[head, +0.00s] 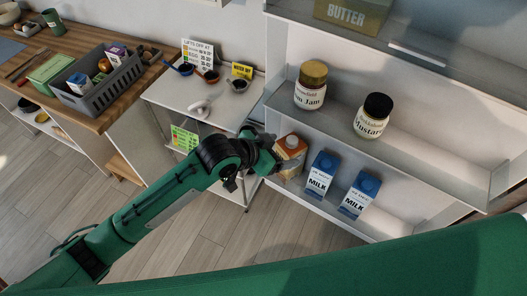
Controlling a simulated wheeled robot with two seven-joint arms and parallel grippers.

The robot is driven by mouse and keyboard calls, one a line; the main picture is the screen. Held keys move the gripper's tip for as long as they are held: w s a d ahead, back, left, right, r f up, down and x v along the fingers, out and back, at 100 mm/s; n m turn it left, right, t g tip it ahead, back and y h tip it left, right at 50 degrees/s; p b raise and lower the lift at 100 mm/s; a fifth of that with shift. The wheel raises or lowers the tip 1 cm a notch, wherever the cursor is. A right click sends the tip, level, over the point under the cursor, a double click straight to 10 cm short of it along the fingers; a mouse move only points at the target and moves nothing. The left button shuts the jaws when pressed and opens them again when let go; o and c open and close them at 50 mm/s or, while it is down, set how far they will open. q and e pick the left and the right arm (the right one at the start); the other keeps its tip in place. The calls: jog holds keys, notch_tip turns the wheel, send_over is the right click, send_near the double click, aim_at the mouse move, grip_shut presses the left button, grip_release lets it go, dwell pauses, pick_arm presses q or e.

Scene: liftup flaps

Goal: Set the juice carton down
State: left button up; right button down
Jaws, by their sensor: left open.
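The juice carton (291,155) is orange and white with a pale cap. It stands at the left end of the lower shelf (402,228), left of two blue and white milk cartons (320,176) and (359,195). My left gripper (276,156) is at the carton's left side, with its jaws open. Part of the carton is hidden behind the gripper, and I cannot tell whether the fingers touch it. A green arm link of mine crosses the bottom of the view, but my right gripper does not show.
A jam jar (311,88) and a mustard jar (373,117) stand on the shelf above. A butter box (351,14) is higher up. A white side table (165,96) with small bowls stands left. A grey crate (101,90) sits on the wooden counter. The lower shelf's right end is clear.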

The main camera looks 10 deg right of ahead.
pick_arm(q)
jog(key=b+v, duration=0.1)
jog(key=v, duration=0.6)
